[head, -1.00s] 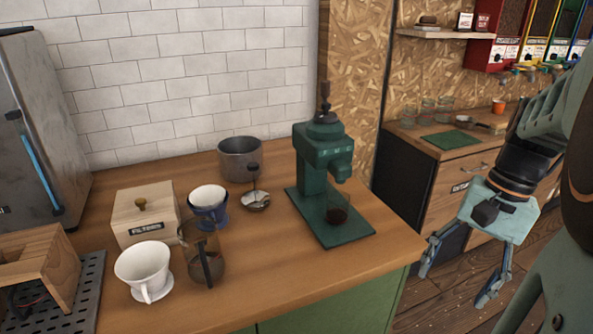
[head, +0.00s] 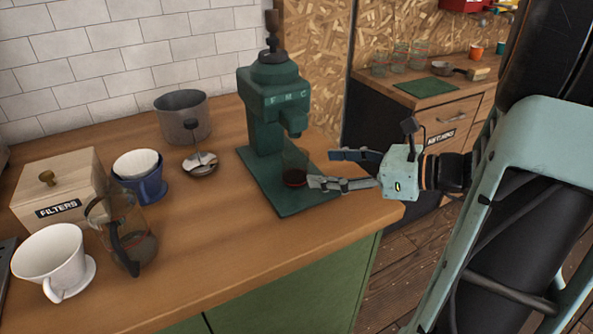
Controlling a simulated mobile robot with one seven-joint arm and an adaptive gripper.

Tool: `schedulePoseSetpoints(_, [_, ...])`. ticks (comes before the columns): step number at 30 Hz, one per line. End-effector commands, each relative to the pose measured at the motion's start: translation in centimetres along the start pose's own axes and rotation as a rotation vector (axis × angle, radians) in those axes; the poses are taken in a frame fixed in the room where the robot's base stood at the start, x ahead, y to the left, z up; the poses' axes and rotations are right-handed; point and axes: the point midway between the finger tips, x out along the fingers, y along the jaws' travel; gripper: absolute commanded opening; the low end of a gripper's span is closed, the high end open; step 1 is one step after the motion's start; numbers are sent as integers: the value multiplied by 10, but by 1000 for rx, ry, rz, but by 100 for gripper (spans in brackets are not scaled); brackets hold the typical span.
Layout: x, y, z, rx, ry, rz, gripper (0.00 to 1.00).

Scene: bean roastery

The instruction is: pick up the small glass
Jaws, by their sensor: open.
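The small glass (head: 294,169) stands upright on the green base plate of the coffee grinder (head: 272,110), under its spout. It is clear, with dark grounds in the bottom. My gripper (head: 322,168) is open and level, just right of the glass, its fingers pointing left toward it. The nearer fingertip overlaps the edge of the glass in the picture; I cannot tell whether it touches. Nothing is between the fingers that I can make out.
Left on the counter (head: 235,240) are a filter box (head: 60,190), a white dripper (head: 52,258), a blue dripper (head: 145,187), a glass carafe (head: 125,235), a metal pot (head: 182,115) and a small metal dish (head: 200,164). The counter's front is clear.

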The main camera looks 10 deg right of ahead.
Motion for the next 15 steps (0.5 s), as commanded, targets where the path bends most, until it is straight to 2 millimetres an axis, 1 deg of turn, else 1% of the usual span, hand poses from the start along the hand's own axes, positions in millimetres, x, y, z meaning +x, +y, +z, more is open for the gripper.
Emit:
schedulePoseSetpoints(1, [11,2,-1,-1,0,6,64])
schedulePoseSetpoints(3, [21,1,-2,-2,2,5,64])
schedulePoseSetpoints(6, [32,1,-1,-2,2,4,64])
schedulePoseSetpoints(11, [43,0,-2,-3,2,4,64])
schedulePoseSetpoints(15, [65,-4,-4,-3,2,6,64])
